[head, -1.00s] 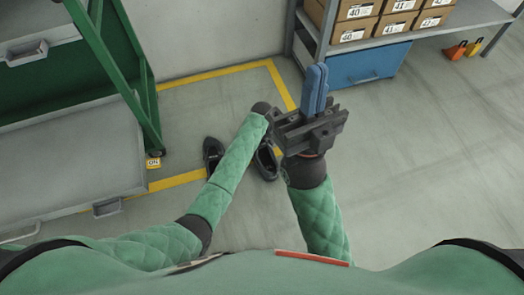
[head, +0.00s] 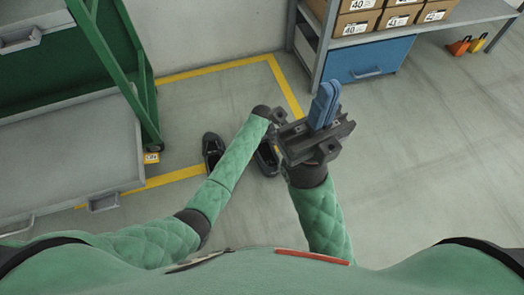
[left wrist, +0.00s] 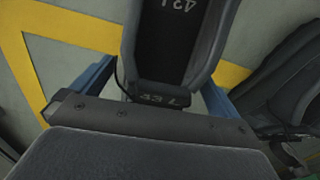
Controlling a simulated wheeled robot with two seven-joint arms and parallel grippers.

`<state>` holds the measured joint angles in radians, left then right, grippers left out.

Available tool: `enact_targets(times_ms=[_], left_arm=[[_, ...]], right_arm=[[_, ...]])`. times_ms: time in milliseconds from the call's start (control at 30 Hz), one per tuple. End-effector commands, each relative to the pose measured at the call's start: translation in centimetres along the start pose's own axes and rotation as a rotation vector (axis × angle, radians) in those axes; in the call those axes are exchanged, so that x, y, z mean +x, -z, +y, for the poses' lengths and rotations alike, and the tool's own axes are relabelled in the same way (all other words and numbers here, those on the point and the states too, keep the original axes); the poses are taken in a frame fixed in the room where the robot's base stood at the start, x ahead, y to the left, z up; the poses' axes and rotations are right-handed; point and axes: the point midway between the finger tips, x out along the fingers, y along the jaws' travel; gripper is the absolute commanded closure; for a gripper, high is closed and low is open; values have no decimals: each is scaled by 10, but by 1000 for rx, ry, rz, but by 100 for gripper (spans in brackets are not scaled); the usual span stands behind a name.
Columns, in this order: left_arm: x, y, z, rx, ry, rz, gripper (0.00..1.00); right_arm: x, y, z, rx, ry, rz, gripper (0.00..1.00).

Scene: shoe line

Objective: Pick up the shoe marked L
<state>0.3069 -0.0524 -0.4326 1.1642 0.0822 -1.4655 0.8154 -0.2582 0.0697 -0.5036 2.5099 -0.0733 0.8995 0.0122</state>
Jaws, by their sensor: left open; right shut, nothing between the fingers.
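Two dark shoes stand on the floor. My left gripper (left wrist: 155,85) is open, one blue finger on either side of this shoe's heel. Contact cannot be told. Its fingers are hidden in the head view. My right gripper (head: 325,105) is shut and empty, raised beside it.
Another dark shoe (left wrist: 290,85) is close on the right in the left wrist view. A green-framed grey rack (head: 70,150) stands left. A shelf with boxes (head: 352,25) and a blue drawer (head: 362,65) stands back right.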

Motion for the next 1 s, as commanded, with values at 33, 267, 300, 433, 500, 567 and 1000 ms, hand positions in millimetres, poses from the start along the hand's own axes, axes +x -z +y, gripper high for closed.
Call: enact_targets(times_ms=[33,267,300,433,500,567,1000], left_arm=[[10,0,0,0,0,0,0],[15,0,0,0,0,0,0],[15,0,0,0,0,0,0],[15,0,0,0,0,0,16],[15,0,0,0,0,0,29],[15,0,0,1,0,0,41],[7,2,-2,1,0,1,48]], right_arm=[[-7,0,0,-1,4,-4,100],[-8,-1,-2,-6,10,-11,100],[-8,-1,-2,-6,10,-11,100],[-8,-1,-2,-6,10,-11,100],[-8,-1,-2,-6,10,-11,100],[-8,-1,-2,-5,10,-11,100],[2,-1,-1,-1,5,-3,100]])
